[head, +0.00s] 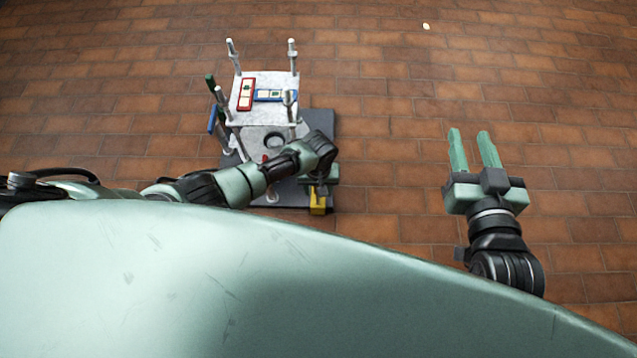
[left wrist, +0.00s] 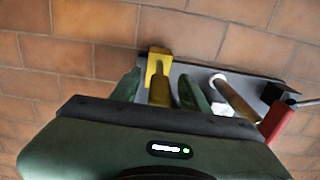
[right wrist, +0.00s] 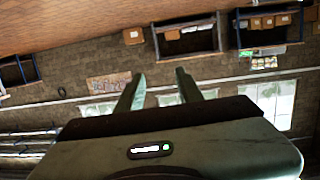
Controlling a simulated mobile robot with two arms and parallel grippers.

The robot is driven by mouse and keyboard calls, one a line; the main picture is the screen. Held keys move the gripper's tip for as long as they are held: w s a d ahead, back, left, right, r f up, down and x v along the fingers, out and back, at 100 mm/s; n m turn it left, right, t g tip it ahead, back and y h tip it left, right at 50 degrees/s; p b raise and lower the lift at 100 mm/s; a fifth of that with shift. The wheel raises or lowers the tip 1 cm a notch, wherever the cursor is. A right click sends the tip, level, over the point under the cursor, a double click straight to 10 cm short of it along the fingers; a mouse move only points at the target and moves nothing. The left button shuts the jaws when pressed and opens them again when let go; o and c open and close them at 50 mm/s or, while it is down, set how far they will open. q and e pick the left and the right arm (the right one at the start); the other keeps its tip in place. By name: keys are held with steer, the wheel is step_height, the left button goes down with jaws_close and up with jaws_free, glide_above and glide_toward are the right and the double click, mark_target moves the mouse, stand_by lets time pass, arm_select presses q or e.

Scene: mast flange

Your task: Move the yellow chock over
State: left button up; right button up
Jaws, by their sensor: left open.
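The yellow chock (head: 317,205) sits at the front right edge of a dark base plate (head: 322,125) in the head view, partly hidden by my left arm. My left gripper (head: 320,186) is over it there, its fingers mostly hidden. In the left wrist view the chock (left wrist: 158,66) shows between the fingertips of my open left gripper (left wrist: 160,80); I cannot tell whether they touch it. My right gripper (head: 468,135) is open and empty, held out to the right, well apart from the plate. Its spread fingers also show in the right wrist view (right wrist: 161,78).
The brick floor (head: 400,210) between the grippers is clear.

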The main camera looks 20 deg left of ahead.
arm_select(q)
step_height(320, 180, up, 4)
steer(key=shift+f+p, duration=0.2)
steer(key=shift+p, duration=0.8)
step_height(320, 180, up, 4)
steer(key=shift+f+p, duration=0.1)
steer(key=shift+p, duration=0.85)
arm_select(e)
steer(key=s+d+f+g+h, duration=0.1)
steer(key=s+d+f+g, duration=0.2)
steer(key=s+f+g, duration=0.2)
steer(key=s+d+f+g+h, duration=0.2)
steer(key=s+f+g, duration=0.4)
steer(key=s+f, duration=0.2)
steer(key=shift+s+d+m, duration=0.3)
steer(key=shift+s+d, duration=0.1)
steer(key=shift+s, duration=0.75)
